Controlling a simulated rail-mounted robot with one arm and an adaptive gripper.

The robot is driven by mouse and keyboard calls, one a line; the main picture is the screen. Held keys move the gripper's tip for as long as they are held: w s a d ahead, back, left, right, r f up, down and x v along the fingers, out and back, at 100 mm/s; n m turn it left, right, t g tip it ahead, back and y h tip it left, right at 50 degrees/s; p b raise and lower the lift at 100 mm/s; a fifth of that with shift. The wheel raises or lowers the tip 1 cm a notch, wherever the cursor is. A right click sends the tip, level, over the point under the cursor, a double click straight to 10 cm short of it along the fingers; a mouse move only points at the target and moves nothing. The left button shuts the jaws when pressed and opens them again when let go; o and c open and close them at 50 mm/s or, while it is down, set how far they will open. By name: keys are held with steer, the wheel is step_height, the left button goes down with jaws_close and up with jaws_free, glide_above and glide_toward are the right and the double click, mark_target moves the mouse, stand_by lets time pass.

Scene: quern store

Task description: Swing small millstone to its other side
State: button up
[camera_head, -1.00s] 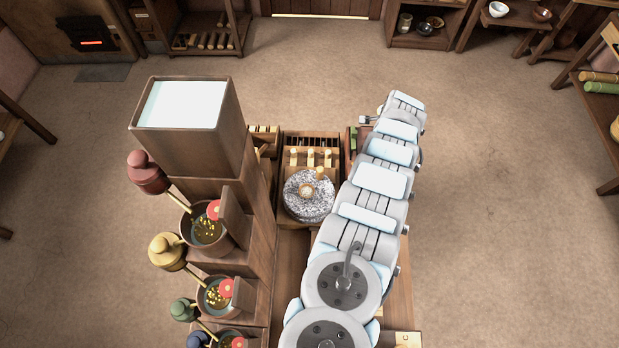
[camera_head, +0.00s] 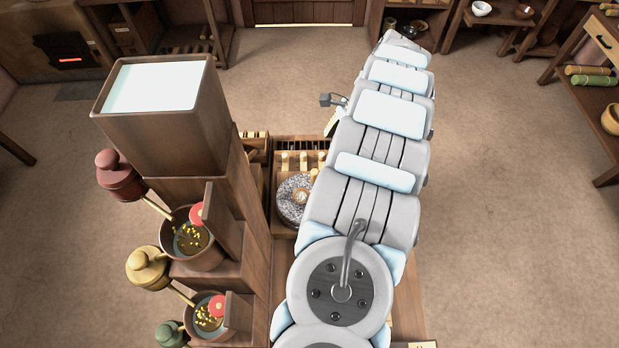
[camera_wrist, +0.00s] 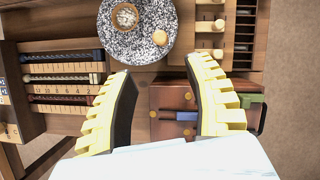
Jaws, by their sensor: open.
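The small millstone (camera_head: 291,203) is a speckled grey round stone lying flat on the wooden bench, partly hidden by my arm in the head view. In the head view the gripper is mostly hidden behind my arm.
A tall wooden tower (camera_head: 160,105) with several pots stands left of the stone. In the wrist view, a rack of counting rods (camera_wrist: 62,80) is at left and a reddish-brown box (camera_wrist: 172,112) shows between the fingers. Wooden pegs (camera_wrist: 212,25) stand right of the stone.

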mark_target(311, 179)
steer(key=b+x, duration=0.2)
steer(key=x, duration=1.4)
steer(key=shift+s+f, duration=0.1)
steer(key=shift+f, duration=0.2)
jaws_close()
